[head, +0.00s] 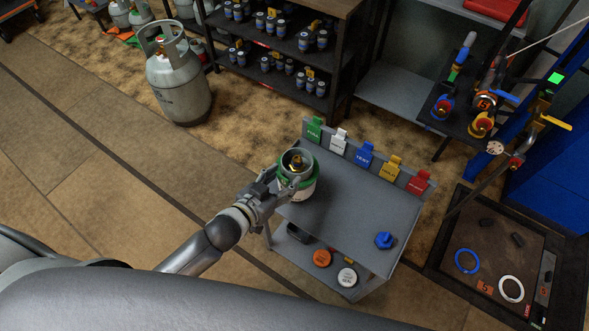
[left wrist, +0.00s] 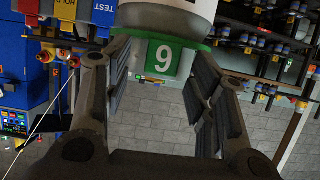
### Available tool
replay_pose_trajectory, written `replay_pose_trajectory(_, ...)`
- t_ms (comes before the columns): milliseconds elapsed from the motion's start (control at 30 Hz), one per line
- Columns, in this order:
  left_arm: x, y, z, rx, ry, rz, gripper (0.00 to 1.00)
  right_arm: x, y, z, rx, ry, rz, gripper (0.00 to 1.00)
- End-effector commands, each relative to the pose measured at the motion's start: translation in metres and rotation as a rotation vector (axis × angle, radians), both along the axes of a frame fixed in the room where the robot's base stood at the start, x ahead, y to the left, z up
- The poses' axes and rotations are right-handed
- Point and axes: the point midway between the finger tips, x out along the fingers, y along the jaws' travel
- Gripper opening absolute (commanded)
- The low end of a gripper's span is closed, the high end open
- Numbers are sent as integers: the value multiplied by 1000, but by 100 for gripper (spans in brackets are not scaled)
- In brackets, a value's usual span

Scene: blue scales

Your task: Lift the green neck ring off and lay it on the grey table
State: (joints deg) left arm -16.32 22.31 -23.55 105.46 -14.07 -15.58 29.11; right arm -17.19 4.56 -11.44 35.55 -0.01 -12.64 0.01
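The green neck ring (head: 309,184) sits around the neck of a small grey-and-white gas cylinder (head: 299,194) at the left end of the grey table (head: 365,203). In the left wrist view the ring's green tag (left wrist: 165,58) bears a white 9. My left gripper (head: 285,186) is at the near side of the cylinder. In the left wrist view its two fingers (left wrist: 162,88) stand apart, one on each side of the tag, with visible gaps. Part of the ring is hidden by the gripper and the cylinder top. My right gripper is not in view.
Green, white, blue, yellow and red tags (head: 365,153) line the table's back edge. A blue cap (head: 384,240) lies at its right front. Orange (head: 322,258) and white (head: 347,277) discs are on the lower shelf. The table's middle is clear. A large cylinder (head: 178,88) stands behind left.

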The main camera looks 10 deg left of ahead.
Motion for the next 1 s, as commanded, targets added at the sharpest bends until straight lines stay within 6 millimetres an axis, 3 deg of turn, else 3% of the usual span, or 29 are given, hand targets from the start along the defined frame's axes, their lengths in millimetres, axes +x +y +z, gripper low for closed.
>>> replay_pose_trajectory(33,0,0,0,0,0,0,44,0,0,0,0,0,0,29)
replay_pose_trajectory(267,0,0,0,0,0,0,14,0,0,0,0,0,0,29)
replay_pose_trajectory(667,0,0,8,1,-1,0,14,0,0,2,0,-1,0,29)
replay_pose_trajectory(1000,0,0,73,0,-4,-1,14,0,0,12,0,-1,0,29)
